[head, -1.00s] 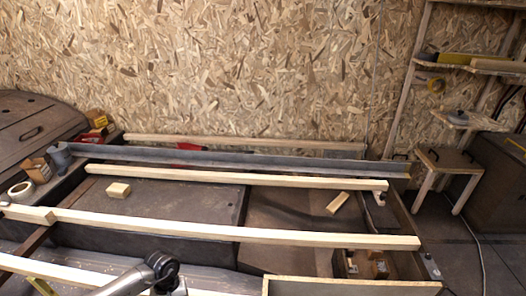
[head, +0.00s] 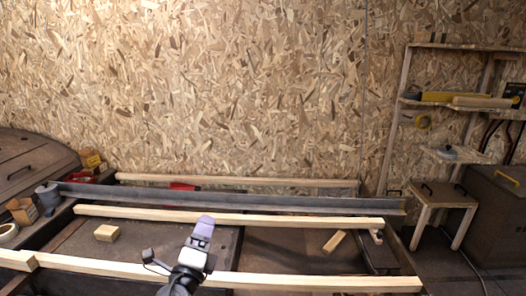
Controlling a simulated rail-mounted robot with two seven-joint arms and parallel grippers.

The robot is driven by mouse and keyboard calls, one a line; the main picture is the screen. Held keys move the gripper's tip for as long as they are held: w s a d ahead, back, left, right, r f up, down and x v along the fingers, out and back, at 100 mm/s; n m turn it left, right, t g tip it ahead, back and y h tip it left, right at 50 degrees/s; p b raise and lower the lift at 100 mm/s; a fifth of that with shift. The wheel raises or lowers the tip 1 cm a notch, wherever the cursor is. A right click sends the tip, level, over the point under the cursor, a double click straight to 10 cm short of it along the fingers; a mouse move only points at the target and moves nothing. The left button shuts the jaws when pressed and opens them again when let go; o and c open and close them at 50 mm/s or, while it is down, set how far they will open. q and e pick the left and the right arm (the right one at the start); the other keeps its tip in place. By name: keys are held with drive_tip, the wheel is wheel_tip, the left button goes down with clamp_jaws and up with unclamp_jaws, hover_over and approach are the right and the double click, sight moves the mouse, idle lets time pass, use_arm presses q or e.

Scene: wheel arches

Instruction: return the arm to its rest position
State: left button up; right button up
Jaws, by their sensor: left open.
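My left gripper (head: 203,232) reaches up from the bottom of the head view, left of the middle. It has a grey-purple tip and stands in front of the long wooden beams. Its jaws are open, and I see nothing held between them. My right gripper is not in view.
Two long pale beams, a rear one (head: 290,220) and a front one (head: 320,282), cross the dark bench. A grey metal rail (head: 300,202) lies behind them. Small wood blocks (head: 107,233) (head: 334,241) lie on the bench. A stool (head: 443,194) and shelves (head: 455,102) stand at right.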

use_arm(q)
drive_tip(key=s+a+f+n+g+y+p, duration=0.1)
drive_tip(key=s+a+f+n+g+p, duration=0.15)
drive_tip(key=s+n+g+p, duration=0.9)
drive_tip(key=s+a+f+n+g+y+p, duration=0.2)
drive_tip(key=s+p, duration=0.5)
drive_tip(key=s, duration=1.2)
drive_tip(key=s+a+f+n+g+y+p, duration=0.1)
drive_tip(key=s+a+f+n+g+p, duration=0.3)
drive_tip(key=s+n+p, duration=0.8)
wheel_tip(320, 180, up, 38)
drive_tip(key=s+m+p, duration=0.2)
drive_tip(key=m+p, duration=0.1)
drive_tip(key=p, duration=3)
drive_tip(key=shift+d, duration=0.35)
drive_tip(key=shift+s+m+g, duration=0.1)
drive_tip(key=shift+m+g, duration=0.15)
drive_tip(key=shift+c, duration=0.3)
